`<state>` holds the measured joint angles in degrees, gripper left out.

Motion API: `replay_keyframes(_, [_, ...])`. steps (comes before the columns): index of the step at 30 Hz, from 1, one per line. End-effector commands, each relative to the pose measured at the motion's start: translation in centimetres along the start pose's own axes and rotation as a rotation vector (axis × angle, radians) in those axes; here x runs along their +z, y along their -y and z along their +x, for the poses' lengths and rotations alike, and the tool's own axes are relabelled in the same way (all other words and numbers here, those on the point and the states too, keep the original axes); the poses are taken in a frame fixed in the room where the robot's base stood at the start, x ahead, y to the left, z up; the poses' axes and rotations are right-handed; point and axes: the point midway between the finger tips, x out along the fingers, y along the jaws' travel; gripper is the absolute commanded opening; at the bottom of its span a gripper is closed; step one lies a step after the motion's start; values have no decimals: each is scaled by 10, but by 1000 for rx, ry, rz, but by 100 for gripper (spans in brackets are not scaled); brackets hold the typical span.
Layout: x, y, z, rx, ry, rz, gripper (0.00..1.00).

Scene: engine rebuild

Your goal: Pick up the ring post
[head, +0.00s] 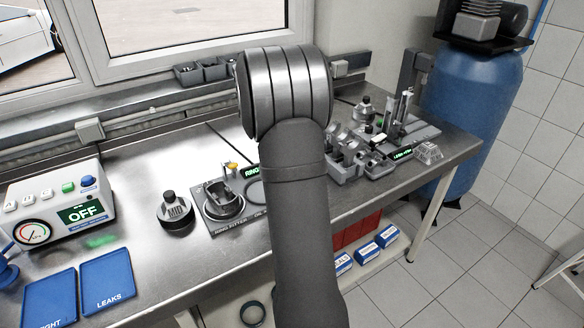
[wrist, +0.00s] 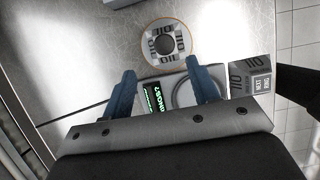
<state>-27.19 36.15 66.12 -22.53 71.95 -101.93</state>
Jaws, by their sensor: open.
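No part carries the name ring post, so I cannot tell for certain which it is. In the wrist view, a round pale piece with a dark central knob and dark marks (wrist: 165,44) stands beyond my fingertips. My gripper (wrist: 164,80) is open and empty, with its two blue fingers apart. Between and below them are a green-lit display (wrist: 152,98) and part of a dark ring outline (wrist: 184,93). In the head view, a similar knobbed round piece (head: 175,212) stands left of a ring fitter plate (head: 222,230). My arm hides my gripper there.
A grey block with printed labels (wrist: 252,78) is at the right of the wrist view. In the head view, an OFF control box (head: 50,210) and blue trays (head: 107,280) are at left. Metal parts and fixtures (head: 375,165) crowd the right. Bare bench lies around (head: 140,175).

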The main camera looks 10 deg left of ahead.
Motion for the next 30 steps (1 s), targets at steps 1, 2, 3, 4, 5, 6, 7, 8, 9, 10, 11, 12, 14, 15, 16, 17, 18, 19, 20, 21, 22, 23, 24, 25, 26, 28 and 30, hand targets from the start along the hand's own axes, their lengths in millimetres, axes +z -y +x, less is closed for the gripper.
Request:
replay_keyframes(1, [0, 1, 10, -3, -1, 1, 55])
replay_keyframes(2, [0, 1, 15, -2, -1, 1, 55])
replay_keyframes(3, [1, 0, 20, -1, 0, 1, 55])
replay_keyframes(4, [0, 0, 24, -1, 0, 1, 55])
replay_keyframes(5, [0, 0, 26, -1, 0, 0, 55])
replay_keyframes(6, [0, 0, 29, -1, 0, 0, 55])
replay_keyframes(7, [0, 0, 31, -1, 0, 0, 55])
replay_keyframes(8, [0, 0, 32, 0, 0, 0, 55])
replay_keyframes(9, [0, 1, 34, 0, 0, 0, 55])
replay_keyframes(10, [1, 1, 36, 0, 0, 1, 55])
replay_keyframes(11, [1, 2, 39, -1, 0, 1, 55])
replay_keyframes(12, [2, 4, 44, -2, 0, 1, 55])
replay_keyframes(14, [4, 6, 53, -2, 0, 2, 55])
replay_keyframes(15, [4, 8, 60, -3, 0, 2, 55])
replay_keyframes(16, [5, 9, 64, -2, 0, 2, 55])
replay_keyframes(17, [5, 9, 69, -1, 0, 1, 55])
replay_keyframes(18, [4, 8, 74, -1, 0, 0, 55])
replay_keyframes(19, [4, 8, 77, -1, 0, 0, 55])
replay_keyframes(20, [4, 8, 79, 1, 0, 1, 55])
replay_keyframes(21, [5, 8, 82, 2, 1, 1, 55])
replay_keyframes(22, [5, 8, 83, 2, 1, 1, 55])
replay_keyframes(23, [5, 8, 84, 3, 1, 1, 55])
replay_keyframes(24, [5, 8, 84, 3, 1, 1, 55])
replay_keyframes(25, [5, 8, 84, 3, 1, 1, 55])
replay_keyframes(26, [5, 8, 84, 3, 1, 1, 55])
replay_keyframes(28, [5, 8, 84, 3, 1, 1, 55])
replay_keyframes(30, [4, 8, 84, 3, 1, 1, 47])
